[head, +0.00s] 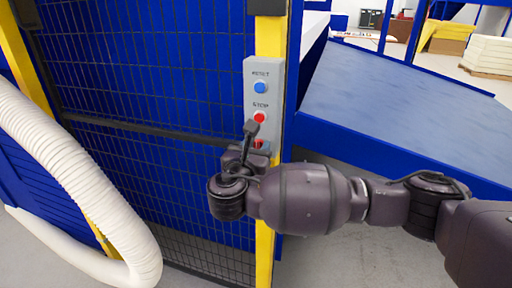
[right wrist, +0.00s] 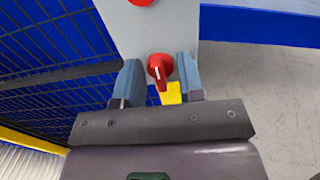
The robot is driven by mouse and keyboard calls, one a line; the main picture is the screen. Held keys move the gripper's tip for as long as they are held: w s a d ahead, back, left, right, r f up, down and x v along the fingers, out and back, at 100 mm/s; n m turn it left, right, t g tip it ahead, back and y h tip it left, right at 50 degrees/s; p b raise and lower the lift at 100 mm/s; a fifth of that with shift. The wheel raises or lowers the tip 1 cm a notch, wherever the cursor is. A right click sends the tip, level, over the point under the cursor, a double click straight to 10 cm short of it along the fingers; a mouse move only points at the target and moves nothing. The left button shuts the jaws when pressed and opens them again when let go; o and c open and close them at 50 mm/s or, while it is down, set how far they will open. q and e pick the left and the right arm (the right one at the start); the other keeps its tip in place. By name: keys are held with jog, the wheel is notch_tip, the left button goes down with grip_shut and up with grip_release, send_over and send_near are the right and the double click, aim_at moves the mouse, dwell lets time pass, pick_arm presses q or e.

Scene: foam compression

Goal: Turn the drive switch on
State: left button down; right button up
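The red rotary drive switch (right wrist: 158,68) sits on a grey control panel (head: 250,95). It has a white mark on its knob, which runs roughly up and down in the right wrist view. In the head view only a bit of the switch (head: 259,143) shows, the rest hidden by my gripper. My right gripper (head: 248,150) is at the panel's lower end. In the right wrist view its two blue-grey fingers (right wrist: 159,80) are open, one on each side of the switch, with gaps visible on both sides. My left gripper is not in view.
Above the switch are a red STOP button (head: 259,118) and a blue RESET button (head: 260,87). The panel is on a yellow post (head: 270,40) beside a blue mesh fence (head: 150,60). A white hose (head: 75,175) curves at left; a blue sloped surface (head: 390,105) lies right.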

jog(key=c, duration=0.6)
jog(key=shift+m, duration=0.3)
pick_arm(q)
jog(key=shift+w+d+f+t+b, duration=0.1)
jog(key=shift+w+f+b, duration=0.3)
jog(key=shift+b, duration=0.5)
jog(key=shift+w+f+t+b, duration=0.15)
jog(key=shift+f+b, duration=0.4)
jog(key=shift+b, duration=0.3)
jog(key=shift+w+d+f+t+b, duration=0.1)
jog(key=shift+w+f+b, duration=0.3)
jog(key=shift+b, duration=0.5)
pick_arm(e)
jog(key=shift+d+f+m, duration=0.1)
jog(key=shift+f+m, duration=0.05)
jog(key=shift+m, duration=4.15)
jog(key=shift+d+f+m, duration=0.1)
jog(key=shift+f+m, duration=0.05)
jog(key=shift+m, duration=4.15)
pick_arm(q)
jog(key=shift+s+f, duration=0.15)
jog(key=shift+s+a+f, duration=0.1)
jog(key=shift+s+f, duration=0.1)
